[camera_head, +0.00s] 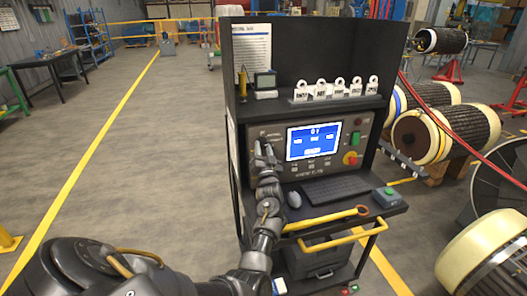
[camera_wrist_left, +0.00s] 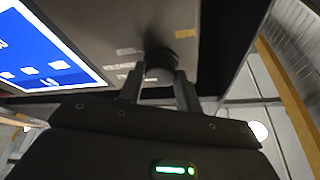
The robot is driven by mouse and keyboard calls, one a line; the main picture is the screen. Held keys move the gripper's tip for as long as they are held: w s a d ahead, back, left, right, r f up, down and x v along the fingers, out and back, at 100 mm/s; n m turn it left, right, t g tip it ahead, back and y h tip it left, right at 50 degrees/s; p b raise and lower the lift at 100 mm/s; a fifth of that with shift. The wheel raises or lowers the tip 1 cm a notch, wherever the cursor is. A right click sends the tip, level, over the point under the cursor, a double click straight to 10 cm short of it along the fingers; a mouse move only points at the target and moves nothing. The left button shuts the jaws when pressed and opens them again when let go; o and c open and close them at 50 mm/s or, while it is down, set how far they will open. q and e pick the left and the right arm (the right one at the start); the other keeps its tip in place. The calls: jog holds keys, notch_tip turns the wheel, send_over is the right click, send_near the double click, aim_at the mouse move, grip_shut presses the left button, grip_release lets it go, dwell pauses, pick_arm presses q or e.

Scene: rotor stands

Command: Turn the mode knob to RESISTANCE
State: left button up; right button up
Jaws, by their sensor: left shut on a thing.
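The dark round mode knob (camera_wrist_left: 160,58) sits on the grey control panel (camera_head: 276,172) of the test cabinet, left of the blue screen (camera_head: 313,141). My left gripper (camera_head: 264,149) reaches up to the panel and largely hides the knob in the head view. In the left wrist view the two fingers of my left gripper (camera_wrist_left: 160,76) stand on either side of the knob, shut on it. Small labels beside the knob are too blurred to read, so its setting cannot be told. My right gripper is not in view.
A shelf with several white tags (camera_head: 333,89) is above the panel. A red button (camera_head: 350,158) is right of the screen. Below are a mouse (camera_head: 294,199), a keyboard (camera_head: 335,189) and a yellow rail (camera_head: 335,238).

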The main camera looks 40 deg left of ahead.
pick_arm(q)
jog(key=n+g+y+b, duration=0.1)
jog(key=n+b, duration=0.1)
jog(key=n, duration=0.1)
jog(key=n+g+y+b, duration=0.1)
jog(key=n+b, duration=0.2)
jog(key=n+g+y+b, duration=0.1)
jog(key=n+b, duration=0.2)
jog(key=shift+w+d+f+n+g, duration=0.2)
jog(key=shift+f+n+g, duration=0.1)
jog(key=shift+g, duration=0.1)
jog(key=shift+r+n+g+y+b, duration=0.2)
jog(key=shift+n+g+y+b, duration=0.2)
jog(key=shift+n+g+b, duration=0.7)
jog(key=shift+n+t, duration=0.3)
jog(key=shift+n, duration=0.1)
jog(key=o, duration=0.9)
jog(key=shift+o, duration=0.5)
